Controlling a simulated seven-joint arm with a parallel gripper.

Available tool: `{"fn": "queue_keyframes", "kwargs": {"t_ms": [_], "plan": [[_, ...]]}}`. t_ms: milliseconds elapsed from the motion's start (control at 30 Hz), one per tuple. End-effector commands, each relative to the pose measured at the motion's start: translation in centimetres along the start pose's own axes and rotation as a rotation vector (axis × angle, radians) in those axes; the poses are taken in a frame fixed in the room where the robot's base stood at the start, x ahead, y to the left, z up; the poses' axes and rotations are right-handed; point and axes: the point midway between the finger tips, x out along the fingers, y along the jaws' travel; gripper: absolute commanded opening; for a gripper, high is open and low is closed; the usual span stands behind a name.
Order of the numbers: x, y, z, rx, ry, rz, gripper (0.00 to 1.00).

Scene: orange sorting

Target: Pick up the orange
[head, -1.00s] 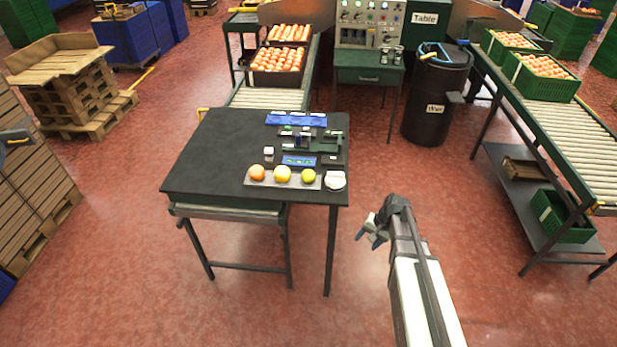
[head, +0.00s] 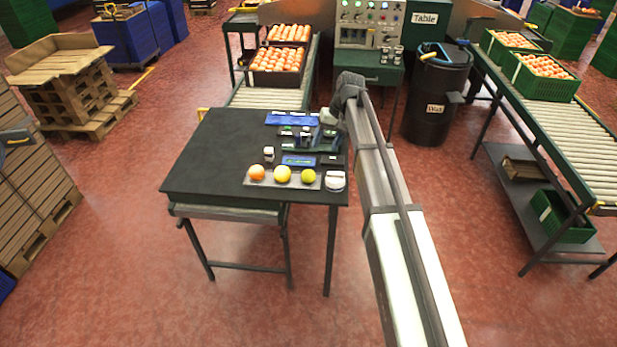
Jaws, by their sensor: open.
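The orange (head: 257,173) sits at the left end of a grey tray (head: 249,184) near the front of the dark table (head: 205,160). A yellow fruit (head: 283,174) and a yellow-green fruit (head: 308,176) lie to its right on the same tray. My gripper (head: 327,117) is over the table's back right corner, well behind and to the right of the orange. It is open, with no object seen in it; its fingers are small and partly hard to make out.
A blue rack (head: 290,119) and a dark device (head: 306,140) stand on the table's right side near my gripper. A white container (head: 335,180) is at the front right corner. A small white-topped item (head: 268,153) stands behind the tray. The table's left half is clear.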

Motion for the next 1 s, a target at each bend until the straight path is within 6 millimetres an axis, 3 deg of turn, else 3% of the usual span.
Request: {"fn": "queue_keyframes", "kwargs": {"t_ms": [100, 200, 700, 1000], "plan": [[-0.8, -1.8, -0.2, -0.050, -0.030, 0.015, 0.59], [-0.5, -2.2, 0.0, -0.064, -0.041, 0.020, 0.59], [6.8, -2.0, 0.4, -0.063, -0.042, 0.020, 0.59], [8.0, -2.0, 0.6, -0.063, -0.039, 0.020, 0.59]]}}
